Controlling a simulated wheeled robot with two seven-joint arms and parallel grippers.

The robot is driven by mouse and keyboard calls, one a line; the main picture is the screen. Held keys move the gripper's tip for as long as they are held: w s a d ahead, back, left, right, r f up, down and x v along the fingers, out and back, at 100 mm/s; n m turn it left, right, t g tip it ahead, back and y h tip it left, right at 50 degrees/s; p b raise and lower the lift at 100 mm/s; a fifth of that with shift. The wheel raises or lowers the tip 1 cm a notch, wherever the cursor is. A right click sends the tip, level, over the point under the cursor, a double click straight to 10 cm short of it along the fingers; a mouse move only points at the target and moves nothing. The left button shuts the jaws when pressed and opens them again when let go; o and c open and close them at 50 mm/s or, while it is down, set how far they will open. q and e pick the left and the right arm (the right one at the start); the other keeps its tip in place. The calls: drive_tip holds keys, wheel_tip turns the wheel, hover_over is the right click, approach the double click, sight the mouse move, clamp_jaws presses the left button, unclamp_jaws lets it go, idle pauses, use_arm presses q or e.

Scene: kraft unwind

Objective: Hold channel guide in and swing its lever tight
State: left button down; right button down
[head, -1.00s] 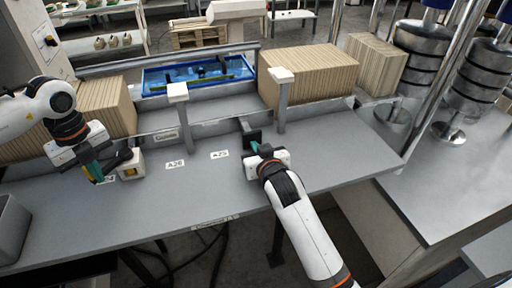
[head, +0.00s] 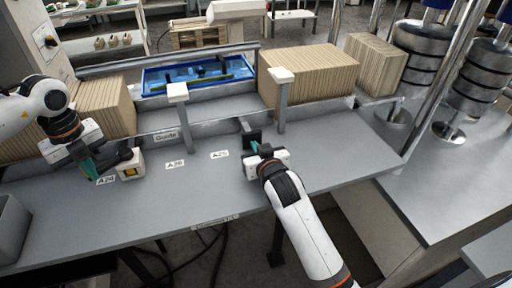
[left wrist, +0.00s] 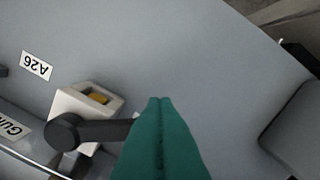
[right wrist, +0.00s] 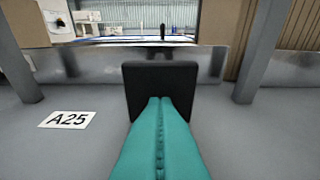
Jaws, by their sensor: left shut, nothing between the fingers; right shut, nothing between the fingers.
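The channel guide appears to be the long metal rail along the back of the bench, with a "Guide" label (head: 166,136). A dark upright plate (head: 253,135) stands at the rail; it fills the middle of the right wrist view (right wrist: 160,85). My right gripper (head: 262,148) is shut with its teal fingertips at the plate's face, seemingly against it. A pale block with a yellow window (head: 131,170) carries a dark lever (left wrist: 95,131) on a round pivot. My left gripper (head: 92,170) is shut and empty beside the lever's free end; whether they touch is unclear.
Labels A24 (head: 106,180), A26 (head: 175,164) and A25 (head: 220,154) lie on the grey bench (head: 150,215). Two pale-topped posts (head: 184,120) (head: 281,105) rise at the rail. A grey bin (head: 12,228) stands at the left front. The bench middle is clear.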

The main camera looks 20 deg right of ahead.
use_arm(q)
drive_tip(key=shift+w+a, duration=0.6)
drive_tip(key=shift+w, duration=0.1)
drive_tip(key=shift+w+a, duration=0.5)
drive_tip(key=shift+w, duration=0.35)
use_arm(e)
drive_tip(key=shift+s, duration=0.4)
use_arm(q)
drive_tip(key=shift+w+a, duration=0.2)
drive_tip(key=shift+w, duration=0.25)
use_arm(e)
drive_tip(key=shift+s+f+v, duration=0.1)
drive_tip(key=shift+f+v, duration=0.2)
drive_tip(key=shift+v, duration=0.85)
drive_tip(key=shift+s+f+v, duration=0.1)
drive_tip(key=shift+f+v, duration=0.15)
drive_tip(key=shift+v, duration=0.9)
drive_tip(key=shift+f+v, duration=0.3)
drive_tip(key=shift+v, duration=0.85)
